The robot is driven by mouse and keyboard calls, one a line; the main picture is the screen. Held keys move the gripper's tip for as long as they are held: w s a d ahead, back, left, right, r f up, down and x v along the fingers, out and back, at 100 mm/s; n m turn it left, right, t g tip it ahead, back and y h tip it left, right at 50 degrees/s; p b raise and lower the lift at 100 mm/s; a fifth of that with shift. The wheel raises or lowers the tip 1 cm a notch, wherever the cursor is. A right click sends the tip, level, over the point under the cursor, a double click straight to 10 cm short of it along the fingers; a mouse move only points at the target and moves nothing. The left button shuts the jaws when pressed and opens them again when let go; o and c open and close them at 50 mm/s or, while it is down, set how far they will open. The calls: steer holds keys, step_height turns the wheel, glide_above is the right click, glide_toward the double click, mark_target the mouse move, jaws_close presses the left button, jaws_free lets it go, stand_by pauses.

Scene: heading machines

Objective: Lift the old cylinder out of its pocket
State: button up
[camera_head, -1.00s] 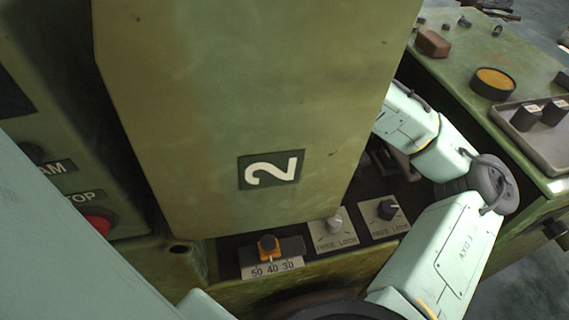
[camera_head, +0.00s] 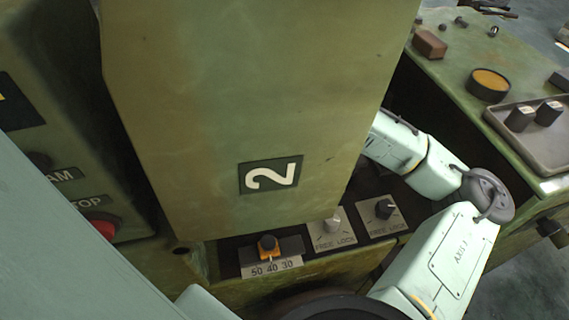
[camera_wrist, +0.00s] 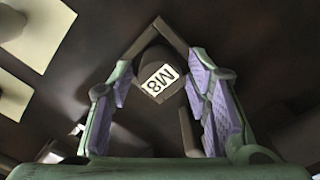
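In the wrist view, a dark, round-topped piece with a white "M8" label (camera_wrist: 160,78) lies between and beyond my fingertips. It looks like the old cylinder, though I cannot be sure. Angled brown edges (camera_wrist: 143,38) border it, like the corner of a pocket. My gripper (camera_wrist: 160,68) is open, its two purple-padded fingers on either side of the piece. Dark gaps show between the pads and the piece, and I cannot tell how deep the fingers reach. In the head view, my gripper and the piece are hidden behind the green panel marked 2 (camera_head: 220,110).
Two knobs on "FREE LOCK" plates (camera_head: 331,226) and an orange slider (camera_head: 268,246) lie below the panel. A red stop button (camera_head: 101,226) is at left. The bench at right holds a brown block (camera_head: 429,43), a round orange-topped item (camera_head: 489,84) and a tray (camera_head: 500,128) with two dark cylinders.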

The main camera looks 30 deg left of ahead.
jaws_close()
stand_by(0.3)
steer(key=shift+r, duration=0.1)
